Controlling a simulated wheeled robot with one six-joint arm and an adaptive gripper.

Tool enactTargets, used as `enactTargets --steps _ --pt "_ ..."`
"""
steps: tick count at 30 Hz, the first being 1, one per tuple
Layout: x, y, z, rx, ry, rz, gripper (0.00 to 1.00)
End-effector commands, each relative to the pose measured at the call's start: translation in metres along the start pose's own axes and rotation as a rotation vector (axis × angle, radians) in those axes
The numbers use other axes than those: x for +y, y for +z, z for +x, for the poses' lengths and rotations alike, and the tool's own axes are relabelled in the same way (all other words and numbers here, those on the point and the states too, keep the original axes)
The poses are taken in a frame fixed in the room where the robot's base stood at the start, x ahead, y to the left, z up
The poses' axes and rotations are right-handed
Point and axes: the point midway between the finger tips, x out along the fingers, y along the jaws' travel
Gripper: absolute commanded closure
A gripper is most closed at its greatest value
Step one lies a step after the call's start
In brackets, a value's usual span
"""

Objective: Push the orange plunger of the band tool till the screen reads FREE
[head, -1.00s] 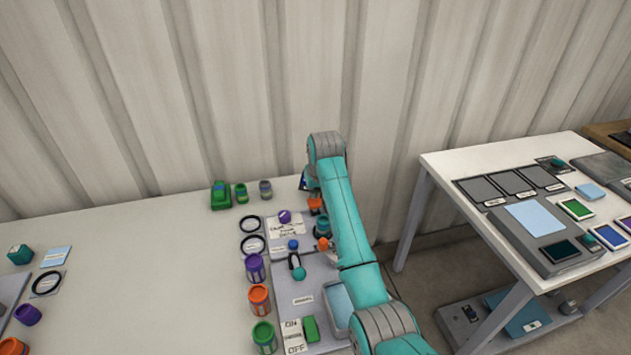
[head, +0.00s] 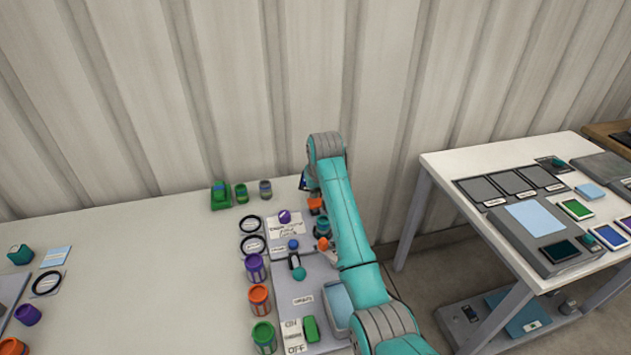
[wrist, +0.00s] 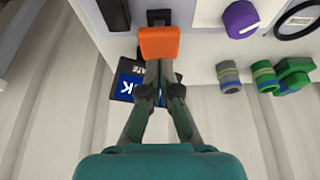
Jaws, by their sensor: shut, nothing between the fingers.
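The orange plunger (wrist: 159,42) is a block at the top middle of the wrist view, in front of a black bracket. It also shows in the head view (head: 315,204), just below the end of my arm. My gripper (wrist: 160,66) is shut and empty, with its fingertips at the plunger's near edge. They look touching or very close; I cannot tell which. A small blue screen (wrist: 127,86) with white letters sits to the left of the fingers. The fingers hide part of it; a "K" is legible. My gripper's tips are hidden in the head view.
A purple knob (wrist: 240,19) and grey and green cylinders (wrist: 229,77) stand to the right in the wrist view. In the head view, jars line the grey panel's left side, including a purple jar (head: 255,267).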

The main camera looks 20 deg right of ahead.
Motion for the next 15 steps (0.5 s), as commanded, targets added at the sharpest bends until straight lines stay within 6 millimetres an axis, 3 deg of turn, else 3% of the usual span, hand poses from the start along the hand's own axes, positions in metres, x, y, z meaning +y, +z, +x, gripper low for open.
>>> enactTargets --steps 15 --pt "0.000 0.007 0.017 -0.001 0.000 0.000 1.00"
